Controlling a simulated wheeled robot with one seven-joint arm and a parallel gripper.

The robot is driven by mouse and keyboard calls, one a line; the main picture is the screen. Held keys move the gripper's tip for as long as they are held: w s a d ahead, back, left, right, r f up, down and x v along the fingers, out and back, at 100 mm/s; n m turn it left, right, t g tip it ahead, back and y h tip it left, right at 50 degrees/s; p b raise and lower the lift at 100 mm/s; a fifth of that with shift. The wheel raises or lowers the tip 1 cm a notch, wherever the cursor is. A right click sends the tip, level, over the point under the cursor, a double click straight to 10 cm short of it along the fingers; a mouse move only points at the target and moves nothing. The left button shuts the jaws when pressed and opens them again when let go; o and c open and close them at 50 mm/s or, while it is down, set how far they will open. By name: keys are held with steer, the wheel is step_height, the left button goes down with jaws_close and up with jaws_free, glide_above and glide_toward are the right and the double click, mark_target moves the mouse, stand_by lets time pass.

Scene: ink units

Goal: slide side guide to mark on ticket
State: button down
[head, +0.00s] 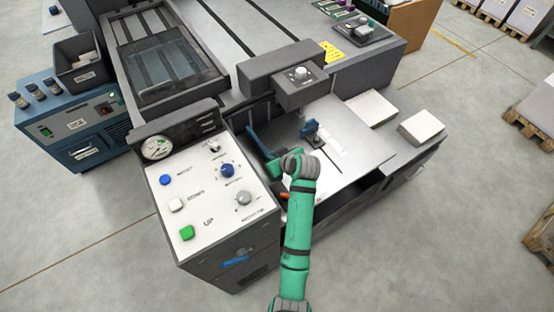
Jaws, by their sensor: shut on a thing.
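My green arm reaches over the feed board (358,155), and its grey wrist covers part of the board. My gripper (277,164) is at the wrist's left side, against the near end of a long blue bar-shaped side guide (259,144). It is shut on that guide, though the wrist hides most of the fingers and the contact. A white sheet (309,185) lies partly under my arm. I cannot make out a mark or a ticket's writing.
The control panel (205,190) with buttons, knobs and a gauge stands close left of my arm. A dark head unit (290,72) overhangs the board's far side. Two paper stacks (370,108) (421,127) lie at the right.

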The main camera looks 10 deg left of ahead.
steer(key=shift+s+a+f, duration=0.1)
steer(key=shift+s+a, duration=0.2)
steer(key=shift+a, duration=0.15)
steer(key=c, duration=1.8)
jaws_free()
steer(key=shift+s+d, duration=0.1)
steer(key=shift+o, duration=0.2)
steer(key=shift+d, duration=0.1)
steer(key=v, duration=1)
steer(key=shift+r, duration=0.4)
steer(key=shift+d, duration=0.15)
